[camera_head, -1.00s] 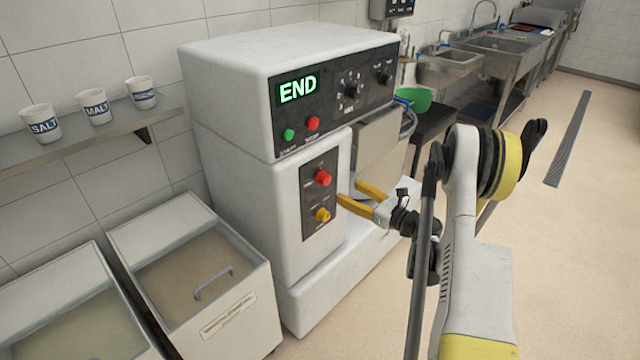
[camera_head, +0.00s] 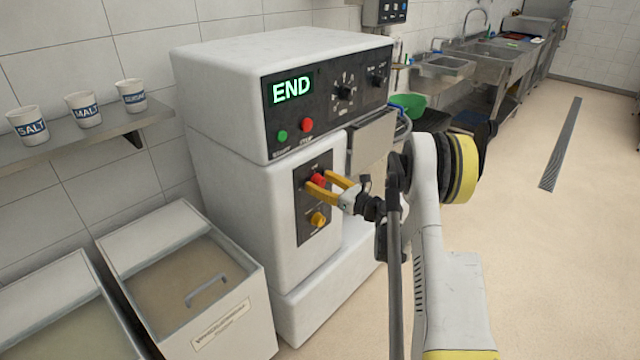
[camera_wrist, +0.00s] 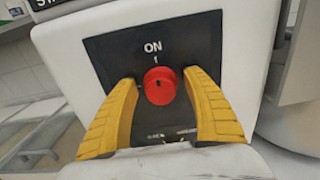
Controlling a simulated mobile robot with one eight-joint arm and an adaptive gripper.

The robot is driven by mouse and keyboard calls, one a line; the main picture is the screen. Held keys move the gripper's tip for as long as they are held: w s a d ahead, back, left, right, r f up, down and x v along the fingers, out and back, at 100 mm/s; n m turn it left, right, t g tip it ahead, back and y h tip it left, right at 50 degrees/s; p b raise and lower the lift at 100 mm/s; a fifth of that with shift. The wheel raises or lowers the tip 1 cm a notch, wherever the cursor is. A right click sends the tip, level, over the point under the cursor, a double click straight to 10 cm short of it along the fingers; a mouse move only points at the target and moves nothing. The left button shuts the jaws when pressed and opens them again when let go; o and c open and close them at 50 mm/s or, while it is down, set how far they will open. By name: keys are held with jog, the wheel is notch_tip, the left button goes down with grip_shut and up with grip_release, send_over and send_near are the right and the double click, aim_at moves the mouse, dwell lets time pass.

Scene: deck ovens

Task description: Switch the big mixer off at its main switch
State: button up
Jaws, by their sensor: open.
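The big mixer (camera_head: 228,190) is a white machine whose lit display (camera_head: 292,88) reads END. A dark plate on its lower front carries a red rotary switch (camera_head: 318,180) above a yellow knob (camera_head: 318,219). In the wrist view the red switch (camera_wrist: 160,86) sits under the word ON, its mark pointing up towards it. My gripper (camera_head: 320,182) has yellow fingers and is open at the red switch. In the wrist view the fingers (camera_wrist: 160,97) stand on either side of the switch, with gaps. The lettering below the switch is partly hidden or too blurred to read.
A green button (camera_head: 282,136) and a red button (camera_head: 307,125) sit on the upper panel. Lidded bins (camera_head: 228,335) stand at the left, below a shelf (camera_head: 75,134) with labelled cups. The floor (camera_head: 560,270) at the right is clear.

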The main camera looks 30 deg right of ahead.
jog(key=shift+c, duration=0.5)
jog(key=c, duration=1.1)
jog(key=shift+o, duration=0.2)
jog(key=n, duration=0.4)
jog(key=shift+a, duration=0.1)
jog(key=shift+c, duration=0.2)
jog(key=n, duration=0.9)
jog(key=shift+a+f+n, duration=0.1)
jog(key=shift+n, duration=2.3)
